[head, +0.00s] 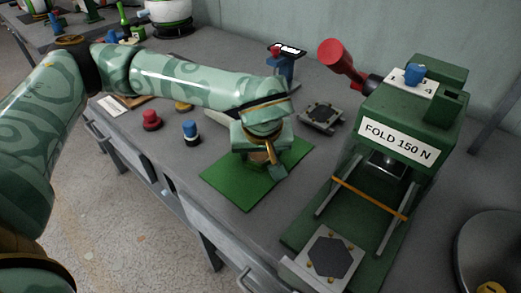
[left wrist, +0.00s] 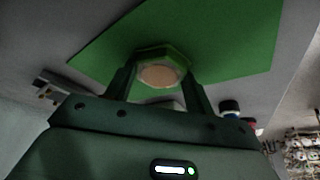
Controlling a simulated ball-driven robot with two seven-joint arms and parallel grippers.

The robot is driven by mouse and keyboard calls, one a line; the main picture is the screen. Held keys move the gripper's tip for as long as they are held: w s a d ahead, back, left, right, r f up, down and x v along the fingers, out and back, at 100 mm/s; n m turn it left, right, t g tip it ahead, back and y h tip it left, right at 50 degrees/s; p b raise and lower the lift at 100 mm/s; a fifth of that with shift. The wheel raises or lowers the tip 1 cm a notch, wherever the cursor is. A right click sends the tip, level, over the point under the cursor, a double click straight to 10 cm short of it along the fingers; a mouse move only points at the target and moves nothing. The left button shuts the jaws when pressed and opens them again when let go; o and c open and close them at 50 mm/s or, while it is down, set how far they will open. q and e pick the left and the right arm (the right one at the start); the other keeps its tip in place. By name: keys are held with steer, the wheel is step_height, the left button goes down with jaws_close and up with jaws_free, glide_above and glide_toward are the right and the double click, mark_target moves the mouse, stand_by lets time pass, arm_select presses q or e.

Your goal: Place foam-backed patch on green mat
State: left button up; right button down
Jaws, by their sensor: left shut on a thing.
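The green mat (head: 228,190) lies flat on the grey bench, left of the press. My left gripper (head: 272,165) is over the mat's upper right part, pointing down, and hides some of it. In the left wrist view, its two fingers are shut on the foam-backed patch (left wrist: 158,75), a hexagonal piece with a green rim and a tan middle. The green mat (left wrist: 225,40) spreads behind the patch there. I cannot tell whether the patch touches the mat. In the head view the gripper mostly hides the patch. My right gripper is not in view.
A green press (head: 412,110) labelled "FOLD 150 N" stands right of the mat, with a dark hexagon on its front plate (head: 328,255).

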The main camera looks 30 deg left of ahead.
arm_select(q)
steer(key=o, duration=0.9)
steer(key=shift+o, duration=0.2)
steer(key=shift+r, duration=0.15)
steer(key=p+v, duration=0.5)
steer(key=v, duration=0.7)
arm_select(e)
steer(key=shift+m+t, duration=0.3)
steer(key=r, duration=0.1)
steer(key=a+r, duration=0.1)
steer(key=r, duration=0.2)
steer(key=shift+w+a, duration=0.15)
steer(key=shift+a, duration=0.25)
